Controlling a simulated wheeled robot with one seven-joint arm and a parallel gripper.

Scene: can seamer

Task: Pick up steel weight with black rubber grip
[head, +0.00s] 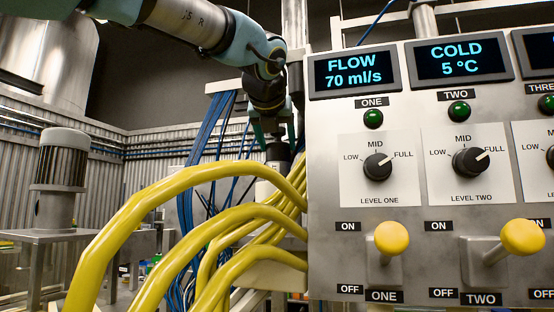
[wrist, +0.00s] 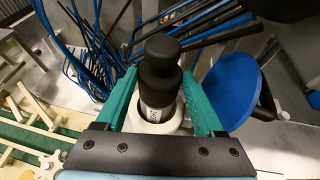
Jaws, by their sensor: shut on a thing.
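The steel weight with the black rubber grip (wrist: 160,52) stands between my gripper's (wrist: 162,77) two teal fingers in the wrist view. Its black knobbed top points up the picture, and a pale labelled band shows below it. A white ring (wrist: 172,126) surrounds its lower part; I cannot tell whether the weight rests in it. My gripper is shut on the weight.
The control panel (head: 420,200) with knobs and yellow-tipped levers fills the right of the head view. Thick yellow hoses (head: 140,205) cross the front. In the wrist view, blue cables (wrist: 85,45) lie left and a blue disc (wrist: 230,88) stands close right of the fingers.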

